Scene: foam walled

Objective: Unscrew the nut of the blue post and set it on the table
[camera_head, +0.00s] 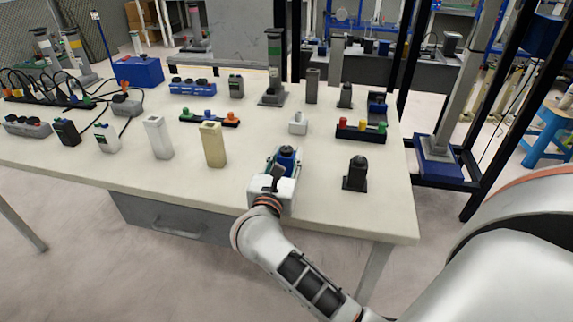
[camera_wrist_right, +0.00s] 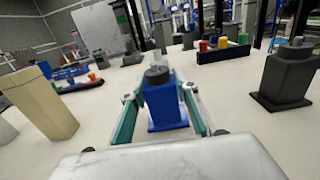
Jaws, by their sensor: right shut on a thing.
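The blue post (camera_wrist_right: 167,105) stands upright on the table near its front edge, right in front of my right gripper in the wrist view. A dark grey nut (camera_wrist_right: 157,75) sits at its top. In the head view the blue post (camera_head: 287,160) shows just beyond my right gripper (camera_head: 281,166), which partly hides it. My right gripper (camera_wrist_right: 160,82) reaches around the top of the post with its teal fingers on both sides and is shut on the nut. Exactly where the fingertips touch is hard to see. My left gripper is not in view.
A cream post (camera_head: 213,145) and a white post (camera_head: 158,137) stand to the left. A dark post (camera_head: 356,174) stands to the right. A small white block (camera_head: 298,123) and a tray of coloured caps (camera_head: 360,134) lie behind. Bare table (camera_head: 320,195) lies between the blue and dark posts.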

